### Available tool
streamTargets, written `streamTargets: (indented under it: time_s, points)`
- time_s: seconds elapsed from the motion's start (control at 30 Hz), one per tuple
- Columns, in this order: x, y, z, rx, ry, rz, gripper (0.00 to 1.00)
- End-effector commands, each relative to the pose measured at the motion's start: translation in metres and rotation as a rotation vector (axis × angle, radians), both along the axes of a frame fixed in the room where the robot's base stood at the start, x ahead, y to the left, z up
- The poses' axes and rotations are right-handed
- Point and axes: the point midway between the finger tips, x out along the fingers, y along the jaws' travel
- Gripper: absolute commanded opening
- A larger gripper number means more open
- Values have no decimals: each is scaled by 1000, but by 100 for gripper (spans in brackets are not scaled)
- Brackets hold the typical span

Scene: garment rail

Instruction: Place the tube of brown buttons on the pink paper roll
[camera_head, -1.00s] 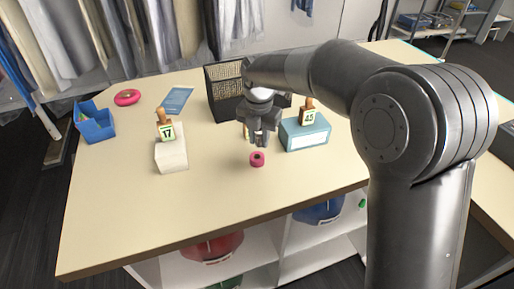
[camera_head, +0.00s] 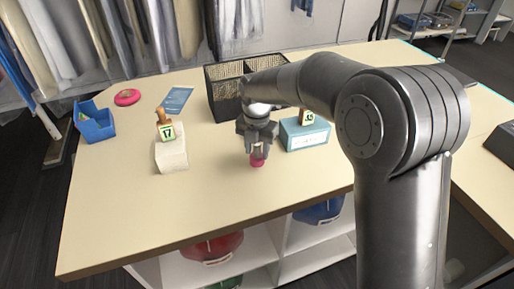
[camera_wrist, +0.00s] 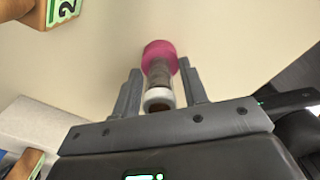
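The pink paper roll (camera_head: 257,162) sits on the table, directly below my gripper (camera_head: 257,150). It shows as a pink disc (camera_wrist: 160,50) in the wrist view. The tube of brown buttons (camera_wrist: 158,76), clear with a white end (camera_wrist: 158,99), stands between my fingers, its far end against the pink roll. My gripper (camera_wrist: 160,80) is open around the tube, with narrow gaps on both sides. In the head view the gripper hides the tube. The exact contact between tube and roll is hard to see.
A white box (camera_head: 171,155) with a wooden stamp (camera_head: 164,125) stands left, a blue box (camera_head: 305,135) with another stamp right. A black mesh organizer (camera_head: 222,95) is behind. A blue bin (camera_head: 95,123), pink ring (camera_head: 127,97) and blue card (camera_head: 175,99) lie further left. The front table is clear.

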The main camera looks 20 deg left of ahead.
Motion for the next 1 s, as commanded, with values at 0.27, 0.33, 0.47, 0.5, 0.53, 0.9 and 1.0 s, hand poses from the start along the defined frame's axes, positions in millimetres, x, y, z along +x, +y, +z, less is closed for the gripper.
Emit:
streamTargets:
  time_s: [0.27,0.33,0.47,0.5,0.53,0.9,1.0]
  points:
    - [0,0,0,0,0,0,47]
    - [0,0,2,0,0,0,47]
    - [0,0,13,1,-1,0,47]
    - [1,0,20,2,-2,-1,47]
    - [1,0,26,3,-2,-1,47]
    - [1,0,101,2,-1,-1,47]
    - [0,0,114,2,-1,0,47]
